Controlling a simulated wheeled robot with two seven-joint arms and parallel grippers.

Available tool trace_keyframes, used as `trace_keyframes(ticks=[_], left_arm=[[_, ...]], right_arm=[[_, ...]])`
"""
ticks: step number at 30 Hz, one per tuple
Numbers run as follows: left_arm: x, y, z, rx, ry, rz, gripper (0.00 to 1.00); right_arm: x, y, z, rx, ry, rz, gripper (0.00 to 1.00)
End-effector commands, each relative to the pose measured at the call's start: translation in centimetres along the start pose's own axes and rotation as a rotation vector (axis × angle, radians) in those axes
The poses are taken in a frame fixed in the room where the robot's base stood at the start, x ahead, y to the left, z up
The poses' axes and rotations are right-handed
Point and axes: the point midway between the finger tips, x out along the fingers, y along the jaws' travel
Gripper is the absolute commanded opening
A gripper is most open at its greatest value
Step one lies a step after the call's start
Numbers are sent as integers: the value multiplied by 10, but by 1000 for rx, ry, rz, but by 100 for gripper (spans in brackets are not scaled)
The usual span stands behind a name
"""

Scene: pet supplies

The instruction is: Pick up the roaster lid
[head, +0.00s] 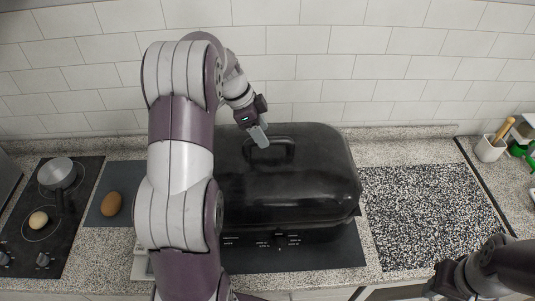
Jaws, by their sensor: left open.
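The roaster lid (310,165) is a large black domed cover with a raised handle (272,152) on top. It sits on the roaster in the middle of the head view, on a dark cooktop. My left gripper (262,138) is open, with its grey fingers pointing down at the handle's back left. I cannot tell whether the fingers touch the handle. My left arm hides the left part of the roaster. My right arm shows at the bottom right; its gripper's fingers cannot be made out.
A small metal pot (58,174) and an egg-like object (38,220) are on the left cooktop. A brown oval object (111,204) lies on a grey mat (96,217). A utensil crock (489,149) stands at right. The speckled board (425,210) is bare.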

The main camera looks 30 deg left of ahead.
Motion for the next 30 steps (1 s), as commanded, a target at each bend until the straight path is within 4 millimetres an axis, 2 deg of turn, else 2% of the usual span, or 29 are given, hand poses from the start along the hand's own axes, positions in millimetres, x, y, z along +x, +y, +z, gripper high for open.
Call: trace_keyframes(ticks=[1, 3, 6, 9, 30], left_arm=[[5, 2, -3, -2, 0, 7, 56], [18, 2, -3, -1, -1, 7, 56], [36, 1, -2, 0, 0, 4, 56], [43, 1, -1, 0, 0, 2, 56], [45, 0, 0, -1, 0, 0, 56]], right_arm=[[-12, 0, -2, 0, 1, 0, 43], [-20, 0, -3, 0, 1, 0, 43], [-21, 0, -3, 0, 1, 0, 43], [-21, 0, -3, 0, 1, 0, 43], [-26, 0, -3, 0, 1, 0, 43]])
